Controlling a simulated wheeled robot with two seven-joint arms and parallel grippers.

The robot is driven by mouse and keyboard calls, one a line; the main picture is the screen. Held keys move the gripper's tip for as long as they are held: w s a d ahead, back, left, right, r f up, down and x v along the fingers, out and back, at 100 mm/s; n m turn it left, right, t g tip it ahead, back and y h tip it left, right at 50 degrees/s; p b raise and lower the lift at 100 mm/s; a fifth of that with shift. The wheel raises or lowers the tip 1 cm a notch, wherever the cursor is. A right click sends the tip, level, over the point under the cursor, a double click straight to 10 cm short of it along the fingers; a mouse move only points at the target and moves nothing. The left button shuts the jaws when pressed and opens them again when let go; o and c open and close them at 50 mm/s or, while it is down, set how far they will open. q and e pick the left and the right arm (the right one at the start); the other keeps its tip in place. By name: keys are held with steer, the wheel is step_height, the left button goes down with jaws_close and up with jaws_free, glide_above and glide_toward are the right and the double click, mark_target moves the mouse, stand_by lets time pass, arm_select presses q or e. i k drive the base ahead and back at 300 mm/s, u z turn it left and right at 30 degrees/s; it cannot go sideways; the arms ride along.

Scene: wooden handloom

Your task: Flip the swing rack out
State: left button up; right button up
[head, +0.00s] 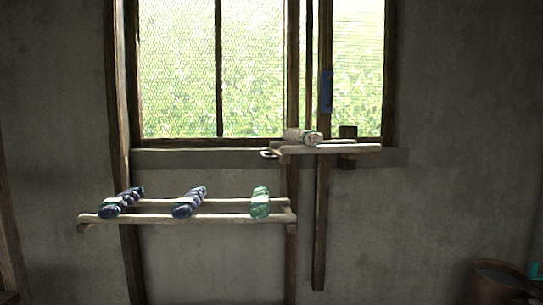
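A wooden rack of two parallel bars (150,219), which looks like the swing rack, stands out level in front of the wall below the window. Its right end meets an upright wooden post (292,260); its left end reaches past another post (124,200). Two dark blue skeins (122,203) (189,203) and one green skein (260,203) lie across the bars. Neither of my grippers is in the head view.
A smaller wooden shelf (345,149) with pale rolls (303,136) and a ring at its left end (269,154) sits above right. A blue piece (327,91) is on a post. A brown bucket (495,281) stands at lower right. Space below the rack looks clear.

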mark_target(351, 150)
steer(key=z, duration=3.35)
steer(key=k, duration=1.3)
steer(key=u, duration=2.1)
